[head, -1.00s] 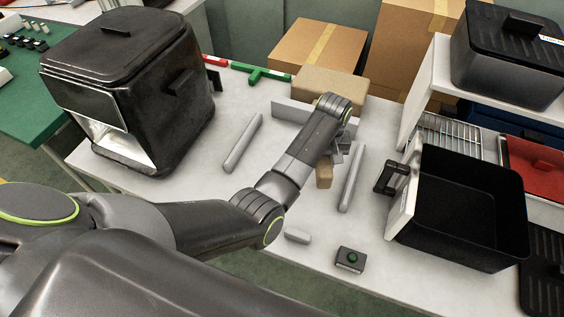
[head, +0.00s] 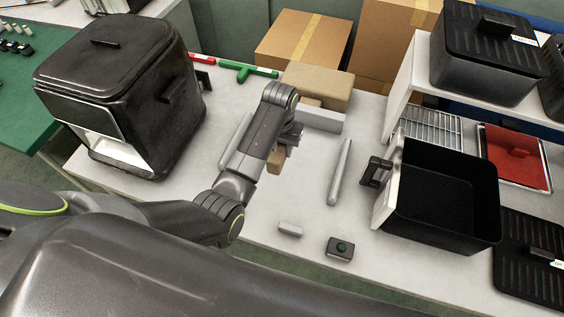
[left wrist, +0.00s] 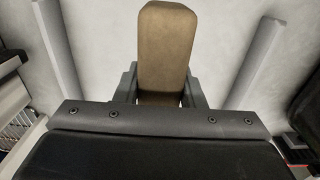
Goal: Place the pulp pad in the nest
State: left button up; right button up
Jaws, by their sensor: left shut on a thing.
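The pulp pad, a brown block (head: 276,161), is in my left gripper (head: 284,151), partly hidden by the wrist in the head view. In the left wrist view the pad (left wrist: 166,48) stands between the two fingers and points away from the camera. My left gripper is shut on it, above the white table. A left grey rail (head: 236,141) and a right grey rail (head: 340,172) flank it, with a light grey back stop (head: 321,121) behind. No separate nest is clearly recognisable; these rails and stop may form it. I cannot tell the pad's height. My right gripper is not in view.
A tan block (head: 318,84) sits behind the stop. A black fryer-like box (head: 120,95) stands left. A black open bin (head: 440,195) stands right. The table between the rails looks clear.

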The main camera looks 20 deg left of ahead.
pick_arm(q)
notch_tip(320, 180, down, 5)
jog(key=shift+w, duration=0.1)
jog(key=shift+f+p, duration=0.3)
jog(key=shift+f, duration=1.85)
jog(key=o, duration=1)
jog(key=shift+f, duration=0.1)
jog(key=shift+r, duration=0.2)
notch_tip(320, 180, up, 12)
jog(key=shift+b, duration=0.3)
